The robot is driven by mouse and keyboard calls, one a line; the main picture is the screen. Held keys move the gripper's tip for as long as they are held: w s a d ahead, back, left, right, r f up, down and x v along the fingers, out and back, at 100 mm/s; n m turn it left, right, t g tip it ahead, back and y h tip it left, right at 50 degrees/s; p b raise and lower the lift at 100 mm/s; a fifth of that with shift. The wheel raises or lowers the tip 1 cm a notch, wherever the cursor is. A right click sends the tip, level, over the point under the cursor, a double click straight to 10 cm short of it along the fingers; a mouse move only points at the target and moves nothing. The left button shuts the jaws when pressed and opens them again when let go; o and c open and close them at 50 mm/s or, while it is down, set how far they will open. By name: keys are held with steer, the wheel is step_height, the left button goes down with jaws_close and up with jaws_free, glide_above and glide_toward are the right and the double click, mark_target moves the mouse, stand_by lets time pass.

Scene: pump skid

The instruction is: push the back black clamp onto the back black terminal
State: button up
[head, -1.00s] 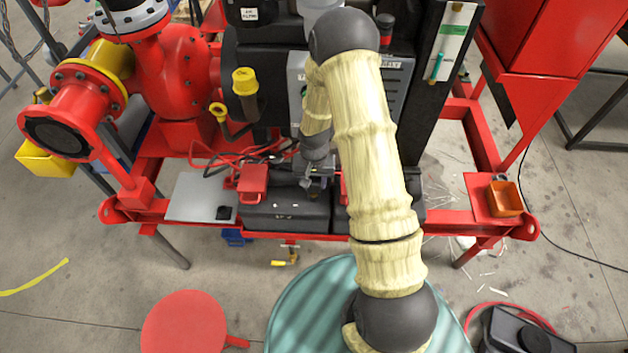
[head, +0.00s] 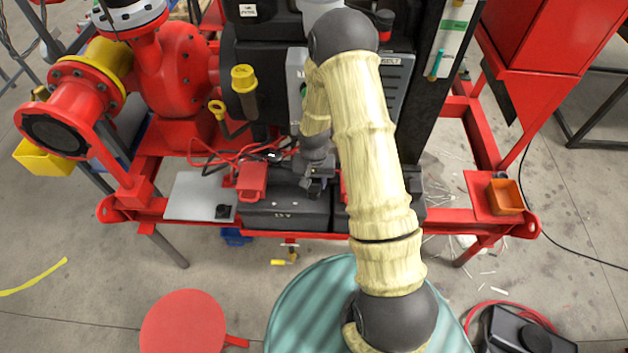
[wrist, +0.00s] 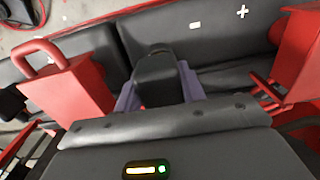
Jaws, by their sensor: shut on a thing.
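My gripper (wrist: 158,88) is shut on a black clamp (wrist: 155,72), which sits between the two purple-grey fingers in the wrist view. The clamp is just above or against the dark battery tops; I cannot tell whether it touches a terminal. The back black terminal is not visible, perhaps hidden by the clamp or gripper. In the head view, my gripper (head: 317,186) is over the dark battery (head: 285,212) on the skid, partly covered by my arm, and the clamp is too small to make out.
A red cover with a loop (wrist: 72,88) stands left of the fingers, and another red part (wrist: 299,45) stands at right. Red and black cables (head: 240,155) lie behind the batteries. A grey plate (head: 190,195) is left of the batteries, with a small black piece (head: 222,211) on it.

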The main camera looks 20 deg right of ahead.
steer(key=shift+f+b, duration=0.75)
steer(key=shift+f, duration=0.35)
stand_by(0.3)
steer(key=o, duration=1.2)
steer(key=shift+o, duration=0.2)
steer(key=shift+r, duration=0.1)
step_height(320, 180, up, 17)
steer(key=b, duration=0.1)
steer(key=shift+r, duration=0.1)
